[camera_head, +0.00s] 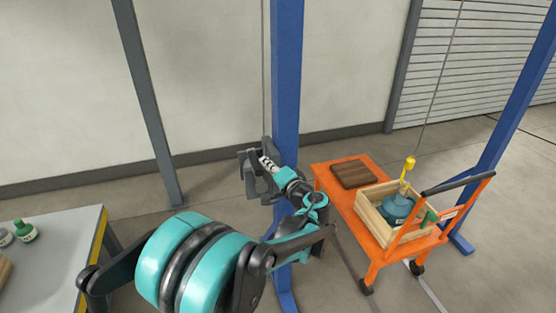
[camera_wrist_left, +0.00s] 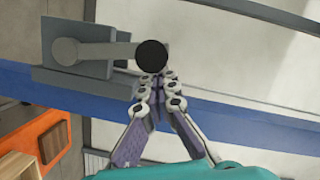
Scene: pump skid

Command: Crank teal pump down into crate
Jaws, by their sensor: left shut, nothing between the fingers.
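The teal pump (camera_head: 398,207) hangs under a yellow hook (camera_head: 409,165) on a thin cable. Its lower part is below the rim of the wooden crate (camera_head: 372,213); whether it touches the crate floor is hidden. A grey winch (camera_head: 247,160) is on the blue post. In the left wrist view, its crank arm (camera_wrist_left: 105,51) points right and ends in a round black knob (camera_wrist_left: 151,55). My left gripper (camera_head: 265,163) is shut and empty at the winch. In the left wrist view its fingertips (camera_wrist_left: 159,80) are close to the knob; contact is unclear.
The crate stands on an orange cart (camera_head: 375,250) with a black handle, beside a brown wooden board (camera_head: 354,173). A blue post (camera_head: 287,80) rises behind my left arm. A grey table (camera_head: 65,250) with small bottles is at the left.

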